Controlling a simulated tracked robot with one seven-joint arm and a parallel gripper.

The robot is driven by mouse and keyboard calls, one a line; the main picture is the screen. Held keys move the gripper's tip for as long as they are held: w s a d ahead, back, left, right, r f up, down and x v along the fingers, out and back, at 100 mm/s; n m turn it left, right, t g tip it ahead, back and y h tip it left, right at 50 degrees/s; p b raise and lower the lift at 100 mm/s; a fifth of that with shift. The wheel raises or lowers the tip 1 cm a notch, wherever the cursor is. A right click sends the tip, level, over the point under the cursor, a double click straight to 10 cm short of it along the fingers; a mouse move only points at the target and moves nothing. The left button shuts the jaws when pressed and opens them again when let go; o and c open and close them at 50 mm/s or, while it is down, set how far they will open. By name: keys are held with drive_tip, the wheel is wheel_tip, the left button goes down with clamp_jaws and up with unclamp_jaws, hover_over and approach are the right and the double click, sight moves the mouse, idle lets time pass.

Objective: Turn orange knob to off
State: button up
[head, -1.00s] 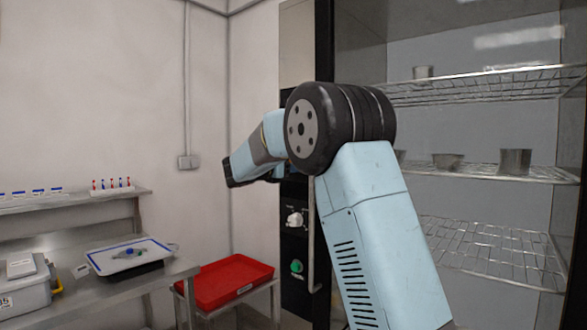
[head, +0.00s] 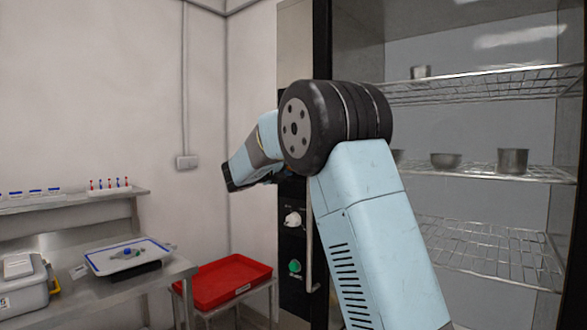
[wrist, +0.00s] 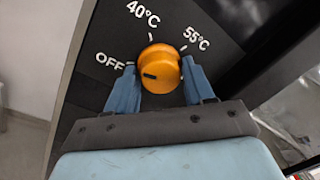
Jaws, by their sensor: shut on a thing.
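The orange knob (wrist: 160,66) sits on a dark panel (wrist: 215,25) in the wrist view, with the labels OFF, 40°C and 55°C around it. The knob's dark mark lies at its left side and points left, roughly toward the OFF side, a little below the OFF tick. My gripper (wrist: 159,72) is around the knob, with one blue finger against its left side and one against its right side. It is shut on the knob. In the head view the orange knob and my gripper's fingers are hidden behind my arm.
A white knob (head: 292,219) and a green knob (head: 295,266) are lower on the panel, beside a vertical handle (head: 309,250). Glass-fronted wire shelves (head: 480,170) with metal cups are at right. A red tray (head: 228,281) stands on a low table at left.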

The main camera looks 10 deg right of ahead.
drive_tip(key=shift+a+n+t, duration=0.15)
drive_tip(key=shift+a+n, duration=0.05)
drive_tip(key=shift+n, duration=0.7)
drive_tip(key=shift+a+n+t, duration=0.15)
drive_tip(key=shift+n, duration=0.75)
drive_tip(key=o, duration=0.8)
drive_tip(key=shift+o, duration=0.4)
drive_tip(key=shift+d, duration=0.1)
drive_tip(key=shift+s, duration=0.1)
drive_tip(key=v, duration=1.3)
drive_tip(key=shift+a, duration=0.4)
drive_tip(key=shift+s+d, duration=0.1)
drive_tip(key=shift+s, duration=0.05)
